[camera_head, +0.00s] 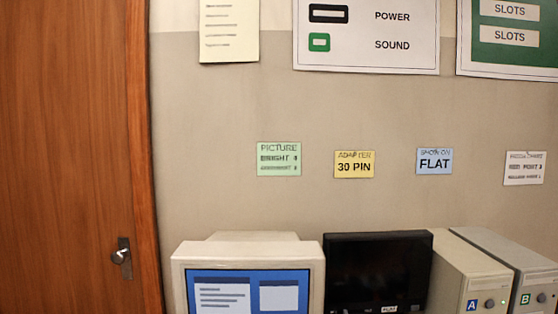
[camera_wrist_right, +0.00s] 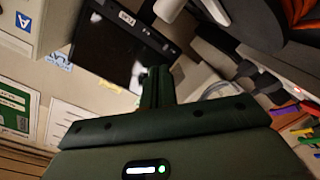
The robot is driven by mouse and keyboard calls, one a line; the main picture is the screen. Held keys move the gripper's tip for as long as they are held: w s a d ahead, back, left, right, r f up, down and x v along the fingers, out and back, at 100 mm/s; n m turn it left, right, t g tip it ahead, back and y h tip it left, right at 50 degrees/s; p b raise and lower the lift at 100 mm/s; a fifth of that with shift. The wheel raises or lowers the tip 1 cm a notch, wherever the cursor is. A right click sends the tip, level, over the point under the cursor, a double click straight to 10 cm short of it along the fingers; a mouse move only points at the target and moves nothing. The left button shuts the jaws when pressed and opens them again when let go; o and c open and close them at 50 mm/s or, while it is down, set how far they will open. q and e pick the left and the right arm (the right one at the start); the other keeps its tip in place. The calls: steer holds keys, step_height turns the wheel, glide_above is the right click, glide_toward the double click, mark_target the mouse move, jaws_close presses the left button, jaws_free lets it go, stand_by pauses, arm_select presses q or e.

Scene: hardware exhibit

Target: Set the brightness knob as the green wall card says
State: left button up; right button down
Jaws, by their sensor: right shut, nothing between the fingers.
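The green wall card (camera_head: 279,159) hangs on the wall above the beige monitor. It reads "PICTURE" and "BRIGHT", but the number after it and the line below are too small to tell for sure. The beige monitor (camera_head: 190,290) has a lit blue screen; its lower part is cut off, and no brightness knob shows. My right gripper (camera_wrist_right: 158,72) shows in the right wrist view, shut and empty, with the dark flat screen (camera_wrist_right: 108,45) beyond it. My left gripper is in no view.
The flat black screen (camera_head: 378,268) stands beside the beige monitor, with computers A (camera_head: 470,275) and B (camera_head: 520,270) to its right. Yellow (camera_head: 354,164), blue (camera_head: 434,161) and white (camera_head: 525,168) cards hang on the wall. A wooden door (camera_head: 70,150) is at left.

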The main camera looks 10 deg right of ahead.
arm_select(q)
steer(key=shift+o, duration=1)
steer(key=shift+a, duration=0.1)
